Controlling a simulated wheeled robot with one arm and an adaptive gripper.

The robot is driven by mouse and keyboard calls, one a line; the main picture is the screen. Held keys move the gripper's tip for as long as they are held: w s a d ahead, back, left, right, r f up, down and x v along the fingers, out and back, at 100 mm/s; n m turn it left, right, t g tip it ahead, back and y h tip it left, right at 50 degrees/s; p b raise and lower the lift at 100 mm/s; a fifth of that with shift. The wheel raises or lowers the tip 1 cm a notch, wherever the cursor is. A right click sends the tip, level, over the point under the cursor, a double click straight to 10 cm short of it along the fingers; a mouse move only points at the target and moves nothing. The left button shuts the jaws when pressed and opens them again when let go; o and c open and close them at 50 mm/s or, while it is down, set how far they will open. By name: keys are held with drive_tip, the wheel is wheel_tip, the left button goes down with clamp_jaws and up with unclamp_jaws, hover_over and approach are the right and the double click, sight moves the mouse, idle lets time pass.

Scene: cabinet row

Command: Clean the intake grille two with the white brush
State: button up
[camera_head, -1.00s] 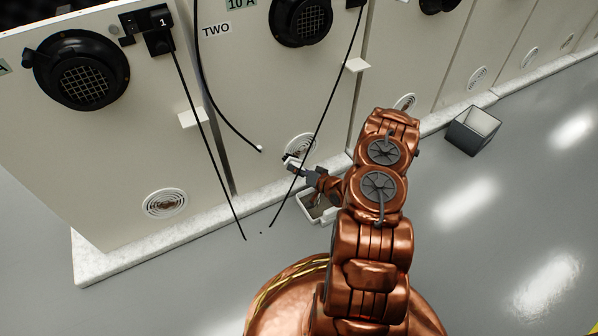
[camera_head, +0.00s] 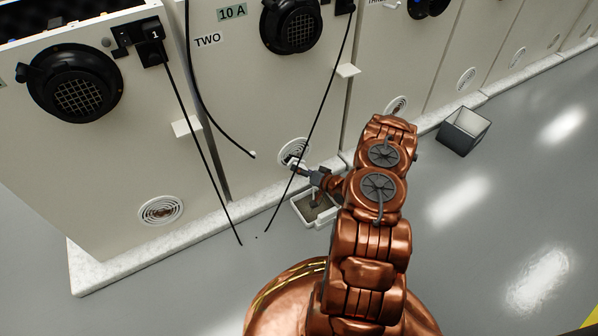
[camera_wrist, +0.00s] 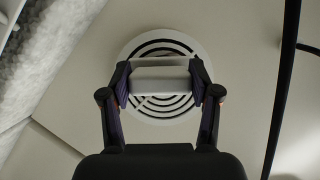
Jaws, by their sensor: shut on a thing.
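The intake grille two (camera_head: 293,151) is a round white vent with dark ring slots, low on the cabinet front labelled TWO (camera_head: 207,40). It also shows in the wrist view (camera_wrist: 182,47). My gripper (camera_head: 302,166) is right in front of it, and in the wrist view my gripper (camera_wrist: 160,85) is shut on the white brush (camera_wrist: 160,78). The brush lies across the middle of the grille in that view and hides part of the rings. Its bristles are hidden, and I cannot tell whether they touch the grille.
A light open tray (camera_head: 317,209) stands on the floor below my gripper. A grey open bin (camera_head: 463,131) stands farther right. Black cables (camera_head: 203,150) hang in front of the cabinets, one close to my gripper. Another round grille (camera_head: 160,211) is on cabinet one.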

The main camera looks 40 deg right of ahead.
drive_tip(key=d+p, duration=0.1)
drive_tip(key=d, duration=0.5)
drive_tip(key=shift+s+d+p, duration=0.15)
drive_tip(key=shift+d+p, duration=0.15)
drive_tip(key=shift+d, duration=0.05)
drive_tip(key=shift+a+r, duration=0.1)
idle(0.4)
drive_tip(key=shift+w+a+p, duration=0.15)
drive_tip(key=shift+a+p, duration=0.7)
drive_tip(key=shift+a, duration=0.9)
drive_tip(key=shift+w+a+p, duration=0.1)
drive_tip(key=shift+a+p, duration=0.75)
drive_tip(key=shift+a, duration=0.9)
drive_tip(key=shift+w+a+p, duration=0.15)
drive_tip(key=shift+a+p, duration=0.15)
drive_tip(key=shift+a, duration=0.6)
drive_tip(key=shift+w+a+p, duration=0.15)
drive_tip(key=shift+a+p, duration=0.1)
drive_tip(key=shift+a, duration=0.65)
drive_tip(key=shift+s, duration=0.1)
